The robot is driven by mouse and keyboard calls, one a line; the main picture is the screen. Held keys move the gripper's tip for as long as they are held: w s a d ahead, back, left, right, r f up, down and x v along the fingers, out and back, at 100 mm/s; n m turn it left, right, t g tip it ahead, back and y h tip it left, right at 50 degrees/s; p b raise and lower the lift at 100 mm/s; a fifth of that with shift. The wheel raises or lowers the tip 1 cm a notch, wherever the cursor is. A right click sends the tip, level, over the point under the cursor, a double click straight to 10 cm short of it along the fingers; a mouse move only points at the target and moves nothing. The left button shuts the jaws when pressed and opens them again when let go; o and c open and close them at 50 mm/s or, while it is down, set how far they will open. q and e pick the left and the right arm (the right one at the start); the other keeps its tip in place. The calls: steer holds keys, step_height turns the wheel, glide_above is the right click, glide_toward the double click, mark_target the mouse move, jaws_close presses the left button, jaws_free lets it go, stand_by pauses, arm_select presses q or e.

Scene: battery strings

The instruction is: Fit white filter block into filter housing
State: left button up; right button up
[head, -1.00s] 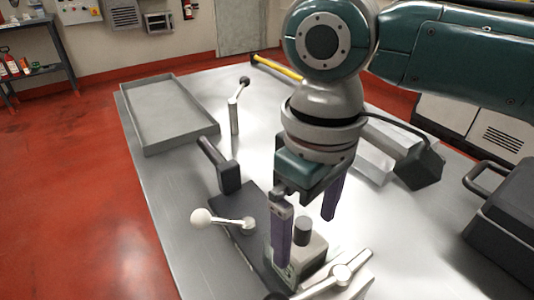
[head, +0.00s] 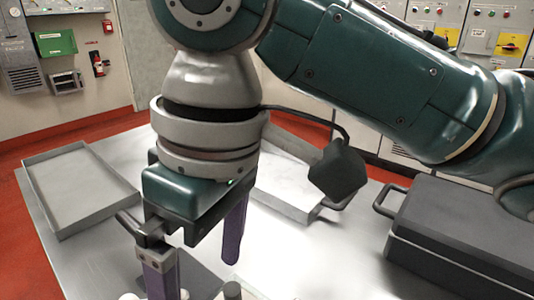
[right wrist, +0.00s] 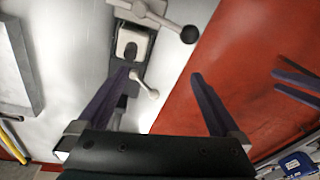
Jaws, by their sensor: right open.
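The white filter block (right wrist: 126,42) shows in the right wrist view as a pale square with a dark knob on top. It lies within the grey frame of the filter housing (right wrist: 137,74); how deep it sits I cannot tell. In the head view only the top of the dark knob (head: 232,290) shows at the bottom edge. My right gripper (head: 197,272) is above the housing, its purple fingers apart and empty. In the right wrist view this gripper (right wrist: 163,74) points down, and the block is beyond its left fingertip. Two more purple fingers (right wrist: 298,88), apparently my left gripper's, show at the right edge.
A clamp with a black ball knob (right wrist: 189,34) and a white-ball lever (right wrist: 153,94) stand near the block. A grey tray (head: 62,222) lies at the table's left. A dark case (head: 465,235) with a handle stands right. An open pale box (head: 285,190) lies behind the gripper.

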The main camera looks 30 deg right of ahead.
steer(key=shift+m+t+y, duration=0.3)
steer(key=shift+t+y, duration=0.2)
steer(key=shift+y, duration=0.4)
steer(key=s+f, duration=0.1)
steer(key=s+a+f, duration=0.2)
steer(key=s, duration=0.1)
steer(key=shift+f, duration=0.1)
steer(key=shift+s+d+f+m+t, duration=0.4)
steer(key=shift+s+d+f+m, duration=0.15)
steer(key=shift+s, duration=0.3)
steer(key=s+d+f+m+h, duration=0.1)
steer(key=s+d, duration=0.3)
steer(key=d, duration=0.2)
steer(key=s+d+f+m+t+h, duration=0.1)
steer(key=s+d+m+h, duration=0.1)
steer(key=s+d, duration=0.2)
steer(key=shift+d, duration=1.15)
